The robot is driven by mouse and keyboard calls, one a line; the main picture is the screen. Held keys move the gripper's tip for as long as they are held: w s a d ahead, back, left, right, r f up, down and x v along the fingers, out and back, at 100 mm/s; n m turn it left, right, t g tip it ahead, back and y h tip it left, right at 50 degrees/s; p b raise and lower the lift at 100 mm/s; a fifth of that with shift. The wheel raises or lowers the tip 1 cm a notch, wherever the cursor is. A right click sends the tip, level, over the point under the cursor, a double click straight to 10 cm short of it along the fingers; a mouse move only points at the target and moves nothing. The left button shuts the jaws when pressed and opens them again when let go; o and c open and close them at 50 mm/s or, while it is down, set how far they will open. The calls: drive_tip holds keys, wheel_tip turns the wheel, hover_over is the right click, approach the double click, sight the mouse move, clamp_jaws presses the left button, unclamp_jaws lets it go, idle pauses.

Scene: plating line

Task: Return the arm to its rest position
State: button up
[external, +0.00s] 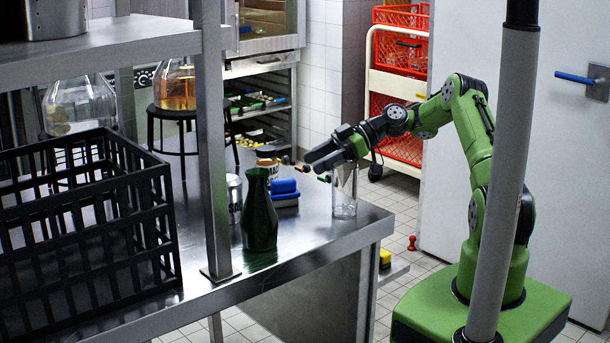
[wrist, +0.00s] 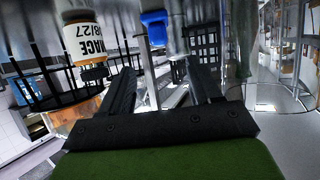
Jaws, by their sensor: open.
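My green arm reaches left over the steel table's corner in the external view. My gripper (external: 322,158) is open, with nothing between its fingers. In the wrist view the two dark fingers of the gripper (wrist: 160,85) are spread apart. A jar labelled in black letters (wrist: 82,42) and a blue object (wrist: 154,28) show beyond them, upside down in that view.
A grey post (external: 500,160) stands in front of my arm. Red crates (external: 400,55) are behind.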

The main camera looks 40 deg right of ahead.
drive_tip(key=shift+s+d+r, duration=0.1)
drive_tip(key=shift+d, duration=0.15)
